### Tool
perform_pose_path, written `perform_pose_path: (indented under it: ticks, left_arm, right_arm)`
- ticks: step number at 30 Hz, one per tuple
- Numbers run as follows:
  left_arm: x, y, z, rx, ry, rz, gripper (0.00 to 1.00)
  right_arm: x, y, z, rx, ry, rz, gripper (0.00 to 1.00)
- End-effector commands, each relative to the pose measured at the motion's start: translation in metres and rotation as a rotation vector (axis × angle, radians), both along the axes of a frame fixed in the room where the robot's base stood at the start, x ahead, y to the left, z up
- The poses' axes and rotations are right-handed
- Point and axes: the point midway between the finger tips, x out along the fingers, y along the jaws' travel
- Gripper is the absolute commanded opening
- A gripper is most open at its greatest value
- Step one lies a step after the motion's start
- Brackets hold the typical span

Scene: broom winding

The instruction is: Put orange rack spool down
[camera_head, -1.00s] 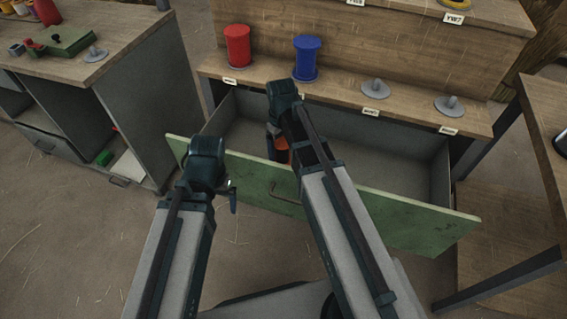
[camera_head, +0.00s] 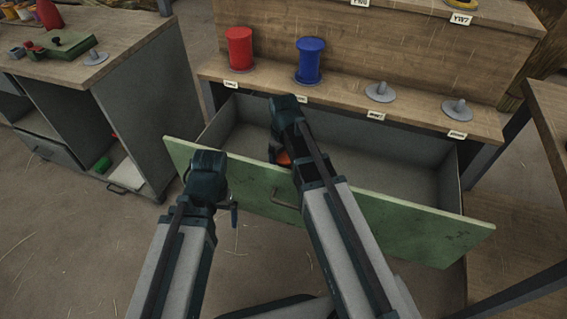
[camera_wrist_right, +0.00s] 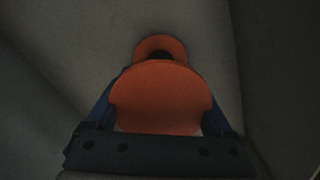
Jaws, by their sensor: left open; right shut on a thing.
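The orange spool (camera_wrist_right: 162,95) fills the middle of the right wrist view, with one flange near and the other beyond it. My right gripper (camera_wrist_right: 160,115) is shut on it, its fingers at both sides. In the head view a small orange part of the spool (camera_head: 283,158) shows inside the open drawer (camera_head: 400,175), mostly hidden by my right arm. I cannot tell whether the spool touches the drawer floor. My left gripper (camera_head: 232,205) is open and empty, in front of the green drawer front.
A red spool (camera_head: 239,48) and a blue spool (camera_head: 309,60) stand on the shelf above the drawer. Two bare grey pegs (camera_head: 380,92) are to their right. The drawer's right part is empty. A workbench (camera_head: 110,60) stands at left.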

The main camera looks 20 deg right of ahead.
Motion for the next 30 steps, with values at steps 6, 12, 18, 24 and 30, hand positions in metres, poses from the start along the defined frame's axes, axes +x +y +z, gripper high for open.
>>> perform_pose_path:
  ticks: [6,12,18,24,30]
  left_arm:
    - [0.0,0.0,-0.001,0.0,0.0,0.0,1.0]
    - [0.0,0.0,0.0,0.0,0.0,0.0,1.0]
    - [0.0,0.0,0.009,-0.001,0.0,0.0,1.0]
    - [0.0,0.0,0.031,-0.002,0.001,0.001,1.0]
    - [0.0,0.0,0.061,-0.002,0.001,0.001,1.0]
  right_arm:
    - [0.0,0.0,-0.001,0.0,0.0,0.0,1.0]
    - [0.0,0.0,-0.001,0.0,0.0,0.0,1.0]
    - [0.0,0.0,0.009,0.0,0.0,0.0,1.0]
    - [0.0,0.0,0.031,0.0,0.0,0.0,1.0]
    - [0.0,0.0,0.061,0.0,0.0,0.0,1.0]
